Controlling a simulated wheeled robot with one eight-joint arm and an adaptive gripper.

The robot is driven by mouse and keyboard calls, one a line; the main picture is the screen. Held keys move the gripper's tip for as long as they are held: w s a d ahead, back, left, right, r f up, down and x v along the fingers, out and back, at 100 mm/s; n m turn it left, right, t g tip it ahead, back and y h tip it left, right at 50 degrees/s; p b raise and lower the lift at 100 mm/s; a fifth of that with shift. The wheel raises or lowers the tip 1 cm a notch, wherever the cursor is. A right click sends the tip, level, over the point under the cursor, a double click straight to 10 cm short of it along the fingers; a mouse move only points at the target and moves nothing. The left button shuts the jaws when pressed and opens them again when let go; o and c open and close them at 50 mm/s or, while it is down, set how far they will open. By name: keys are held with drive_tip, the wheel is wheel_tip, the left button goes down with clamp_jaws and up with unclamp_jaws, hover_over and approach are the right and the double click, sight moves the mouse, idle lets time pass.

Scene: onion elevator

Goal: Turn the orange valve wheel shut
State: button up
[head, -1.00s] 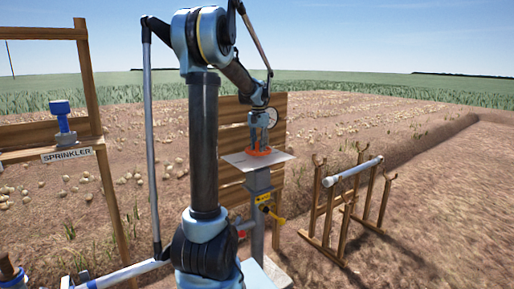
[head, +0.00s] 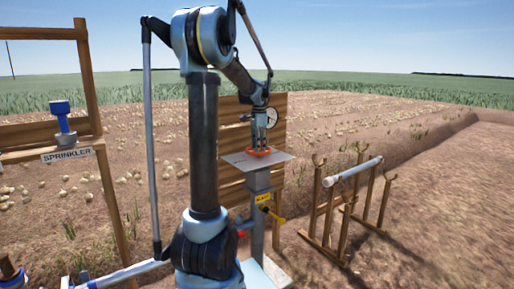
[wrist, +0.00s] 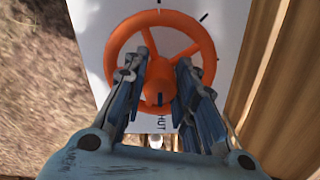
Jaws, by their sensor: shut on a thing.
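The orange valve wheel (head: 259,152) lies flat above a pale plate (head: 238,160) on a grey post. In the wrist view the wheel (wrist: 203,42) fills the upper middle, with several spokes. My gripper (head: 262,145) points down onto it from above. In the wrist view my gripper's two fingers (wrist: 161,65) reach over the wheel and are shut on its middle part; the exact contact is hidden. A dark blue mark (wrist: 160,99) on the wheel's near side is close to the letters "HUT" on the plate, the first part being covered.
A wooden rack with a pipe (head: 352,172) stands right. A sprinkler sign (head: 67,154) hangs left.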

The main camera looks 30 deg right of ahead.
drive_tip(key=shift+w, duration=0.15)
idle(0.3)
drive_tip(key=o, duration=0.8)
drive_tip(key=shift+r, duration=0.2)
wheel_tip(320, 180, up, 12)
drive_tip(key=shift+f, duration=0.25)
